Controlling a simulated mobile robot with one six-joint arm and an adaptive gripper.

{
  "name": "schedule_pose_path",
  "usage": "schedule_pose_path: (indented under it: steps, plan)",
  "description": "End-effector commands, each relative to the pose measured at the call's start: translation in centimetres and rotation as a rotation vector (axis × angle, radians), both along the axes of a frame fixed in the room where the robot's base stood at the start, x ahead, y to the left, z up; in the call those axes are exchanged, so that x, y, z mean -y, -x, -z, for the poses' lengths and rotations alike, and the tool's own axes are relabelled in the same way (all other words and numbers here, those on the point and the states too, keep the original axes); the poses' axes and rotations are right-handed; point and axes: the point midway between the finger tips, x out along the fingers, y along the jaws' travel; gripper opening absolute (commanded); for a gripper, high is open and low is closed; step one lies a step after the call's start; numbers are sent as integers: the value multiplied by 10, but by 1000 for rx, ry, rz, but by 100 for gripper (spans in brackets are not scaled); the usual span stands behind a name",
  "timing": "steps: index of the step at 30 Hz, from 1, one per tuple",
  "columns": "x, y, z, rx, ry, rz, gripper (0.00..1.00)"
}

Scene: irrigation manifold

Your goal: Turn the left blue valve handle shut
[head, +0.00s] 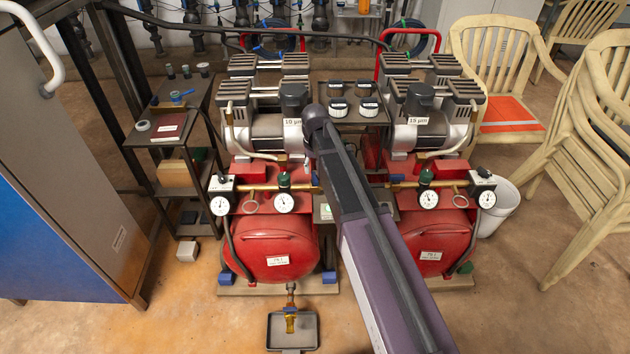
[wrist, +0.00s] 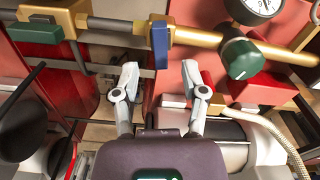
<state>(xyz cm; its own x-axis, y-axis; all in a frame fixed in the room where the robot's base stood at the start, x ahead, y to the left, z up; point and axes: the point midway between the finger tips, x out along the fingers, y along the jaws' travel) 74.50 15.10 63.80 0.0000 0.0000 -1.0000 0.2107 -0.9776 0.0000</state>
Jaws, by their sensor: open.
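In the wrist view a flat blue valve handle (wrist: 160,47) stands crosswise to a brass pipe (wrist: 193,36) at a brass valve body. My gripper (wrist: 160,78) is open and empty, with one finger on either side of the handle's line. The fingertips are just short of the handle's lower end, and no contact shows. Part of the left brass pipe (head: 256,188) shows left of the arm.
A green knob (wrist: 240,58) and a gauge (wrist: 262,8) are right of the handle; a green block (wrist: 35,30) is at left. Two red compressor tanks (head: 270,246) stand on either side of my arm. A shelf (head: 170,140) stands left, plastic chairs (head: 498,45) right.

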Motion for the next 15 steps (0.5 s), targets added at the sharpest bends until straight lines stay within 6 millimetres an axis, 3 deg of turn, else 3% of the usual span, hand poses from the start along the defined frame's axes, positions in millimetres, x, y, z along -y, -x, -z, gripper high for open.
schedule_pose_path:
  steps: [6, 15]
  plan:
    - [0, 0, 21, 0, 0, 0, 56]
    - [0, 0, 36, 0, 0, 0, 56]
